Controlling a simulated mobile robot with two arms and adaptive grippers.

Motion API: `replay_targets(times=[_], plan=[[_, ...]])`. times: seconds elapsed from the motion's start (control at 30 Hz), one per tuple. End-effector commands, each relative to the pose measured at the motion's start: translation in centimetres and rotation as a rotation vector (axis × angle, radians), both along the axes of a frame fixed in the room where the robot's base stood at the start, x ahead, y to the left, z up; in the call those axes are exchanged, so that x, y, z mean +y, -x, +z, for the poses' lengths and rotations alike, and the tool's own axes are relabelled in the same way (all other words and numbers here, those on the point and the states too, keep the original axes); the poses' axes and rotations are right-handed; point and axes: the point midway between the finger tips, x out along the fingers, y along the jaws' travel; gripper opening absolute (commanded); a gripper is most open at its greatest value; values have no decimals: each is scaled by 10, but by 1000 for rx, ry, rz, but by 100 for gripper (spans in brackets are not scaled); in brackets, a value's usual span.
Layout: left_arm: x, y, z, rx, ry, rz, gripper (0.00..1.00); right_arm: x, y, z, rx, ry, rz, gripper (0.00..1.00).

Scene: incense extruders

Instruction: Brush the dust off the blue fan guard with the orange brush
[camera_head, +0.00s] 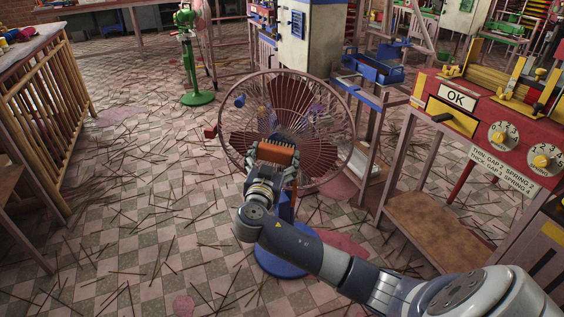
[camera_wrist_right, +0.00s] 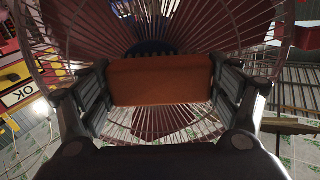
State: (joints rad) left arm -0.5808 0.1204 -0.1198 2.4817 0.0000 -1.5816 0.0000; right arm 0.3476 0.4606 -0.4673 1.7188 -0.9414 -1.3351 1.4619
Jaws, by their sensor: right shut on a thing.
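The fan guard (camera_head: 338,108) is a large round wire cage in front of me, reddish-brown with dust. The fan stands on a blue round base (camera_head: 285,262), partly hidden by my right arm. My right gripper (camera_head: 275,160) is shut on the orange brush (camera_head: 276,153), in front of the lower middle of the guard. In the right wrist view the orange brush (camera_wrist_right: 160,80) sits between both fingers, its dark bristles facing the guard wires (camera_wrist_right: 215,25). I cannot tell whether the bristles touch the wires. My left gripper is not in view.
A red machine panel with knobs (camera_head: 490,125) and its wooden shelf (camera_head: 435,225) stand close on the right. A green fan (camera_head: 193,60) stands farther back. A wooden rack (camera_head: 45,120) is at left. Thin sticks litter the tiled floor, which is otherwise open at left.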

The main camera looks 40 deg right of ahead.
Motion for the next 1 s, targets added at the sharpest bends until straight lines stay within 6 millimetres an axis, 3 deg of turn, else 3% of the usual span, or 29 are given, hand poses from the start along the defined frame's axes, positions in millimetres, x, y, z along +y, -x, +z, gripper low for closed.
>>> replay_targets(times=[0.17, 0.57, 1.0], plan=[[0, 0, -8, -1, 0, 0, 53, 5, -8, 0, -1, 0, 0, 64], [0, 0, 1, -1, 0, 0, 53, 7, -7, 19, -2, 1, 0, 64], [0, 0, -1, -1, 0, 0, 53, -16, 17, 17, -1, 1, -1, 64]])
